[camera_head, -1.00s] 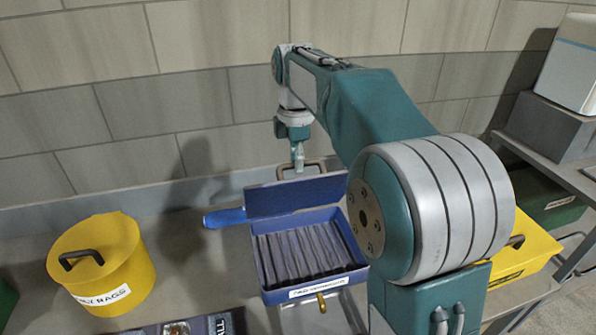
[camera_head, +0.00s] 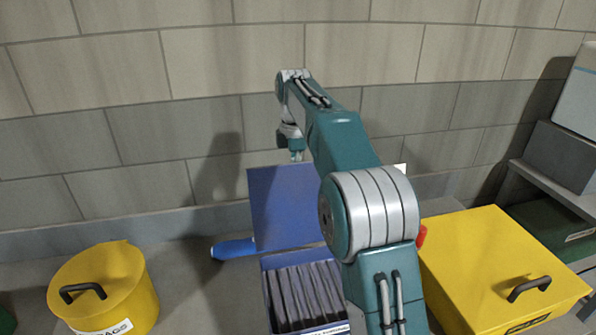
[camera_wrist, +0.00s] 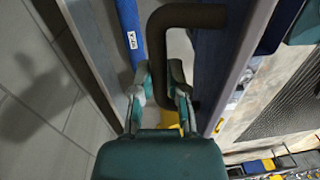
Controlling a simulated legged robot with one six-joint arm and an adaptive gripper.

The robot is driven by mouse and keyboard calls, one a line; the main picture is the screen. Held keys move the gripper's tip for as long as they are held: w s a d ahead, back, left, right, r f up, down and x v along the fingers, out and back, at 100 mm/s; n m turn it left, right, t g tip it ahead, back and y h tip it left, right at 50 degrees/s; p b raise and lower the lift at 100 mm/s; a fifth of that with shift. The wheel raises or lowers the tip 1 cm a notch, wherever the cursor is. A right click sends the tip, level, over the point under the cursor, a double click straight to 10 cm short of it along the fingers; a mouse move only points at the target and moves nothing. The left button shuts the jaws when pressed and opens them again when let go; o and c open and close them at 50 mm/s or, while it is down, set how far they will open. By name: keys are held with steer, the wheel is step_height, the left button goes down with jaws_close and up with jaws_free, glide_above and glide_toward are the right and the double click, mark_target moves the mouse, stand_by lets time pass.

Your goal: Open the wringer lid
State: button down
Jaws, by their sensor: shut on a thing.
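The blue wringer lid (camera_head: 285,205) stands raised at the back of the open blue wringer box (camera_head: 264,290), with its inner face toward the head camera. The box holds several dark ribs and has a white label at its front, partly hidden by my arm. My gripper (camera_head: 296,155) is at the lid's top edge, behind it. In the wrist view my gripper (camera_wrist: 160,80) is shut on the dark bent lid handle (camera_wrist: 185,16), with a finger on each side of its bar. The handle is hidden in the head view.
A yellow rags bin (camera_head: 105,283) stands at the left. A blue rounded object (camera_head: 233,249) lies left of the lid. A yellow box (camera_head: 490,255) with a dark handle is at the right, a red item (camera_head: 421,236) beside it. The wall (camera_head: 205,130) rises close behind the lid.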

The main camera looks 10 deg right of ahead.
steer(key=shift+w, duration=0.25)
stand_by(0.3)
steer(key=c, duration=0.7)
jaws_free()
steer(key=shift+w+f, duration=0.1)
steer(key=shift+w, duration=0.05)
steer(key=shift+o, duration=0.2)
steer(key=shift+w, duration=0.15)
step_height(320, 180, up, 7)
steer(key=shift+w, duration=0.35)
steer(key=shift+r, duration=0.2)
